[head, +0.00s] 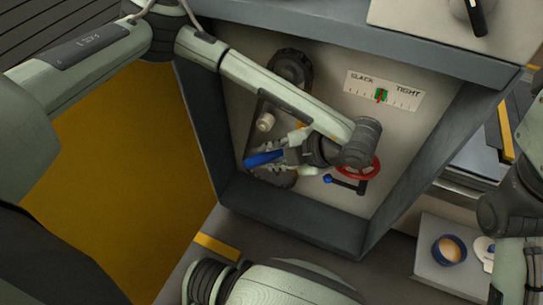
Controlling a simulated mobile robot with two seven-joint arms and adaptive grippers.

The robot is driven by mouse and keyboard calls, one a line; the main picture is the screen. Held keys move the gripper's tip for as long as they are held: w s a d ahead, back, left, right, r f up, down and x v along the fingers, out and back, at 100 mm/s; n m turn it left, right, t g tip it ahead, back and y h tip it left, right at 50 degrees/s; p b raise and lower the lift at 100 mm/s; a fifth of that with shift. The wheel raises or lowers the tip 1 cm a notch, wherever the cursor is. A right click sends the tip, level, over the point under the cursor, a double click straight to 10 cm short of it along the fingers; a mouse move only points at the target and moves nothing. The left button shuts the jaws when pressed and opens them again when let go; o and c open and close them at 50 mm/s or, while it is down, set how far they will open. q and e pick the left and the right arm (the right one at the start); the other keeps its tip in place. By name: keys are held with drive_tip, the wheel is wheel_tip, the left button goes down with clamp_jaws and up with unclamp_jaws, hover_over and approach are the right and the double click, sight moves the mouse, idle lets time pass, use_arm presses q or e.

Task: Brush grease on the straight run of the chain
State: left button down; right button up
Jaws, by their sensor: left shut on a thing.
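The chain drive sits inside a grey-framed recess (235,110). A dark upper sprocket (290,68) shows, and a dark lower sprocket (283,179) is partly behind my gripper. The chain's run (255,112) between them is narrow and dark, partly hidden by my forearm. My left gripper (280,156) is shut on a brush with a blue handle (262,158), over the lower part of the drive. A blue tub (450,250) of tan grease stands at lower right. My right gripper (497,292) is only partly in view at the bottom right edge.
A SLACK/TIGHT gauge (382,93) has its pointer near the green mark. A red handwheel (371,168) and a dark lever with a blue knob (328,179) sit beside my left wrist. The frame walls surround the recess.

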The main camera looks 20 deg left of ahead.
use_arm(q)
drive_tip(key=shift+r+p, duration=3.75)
drive_tip(key=shift+r, duration=2.7)
wheel_tip(320, 180, down, 28)
drive_tip(key=b, duration=1.7)
drive_tip(key=shift+b, duration=0.35)
drive_tip(key=s+p, duration=0.2)
drive_tip(key=s, duration=0.4)
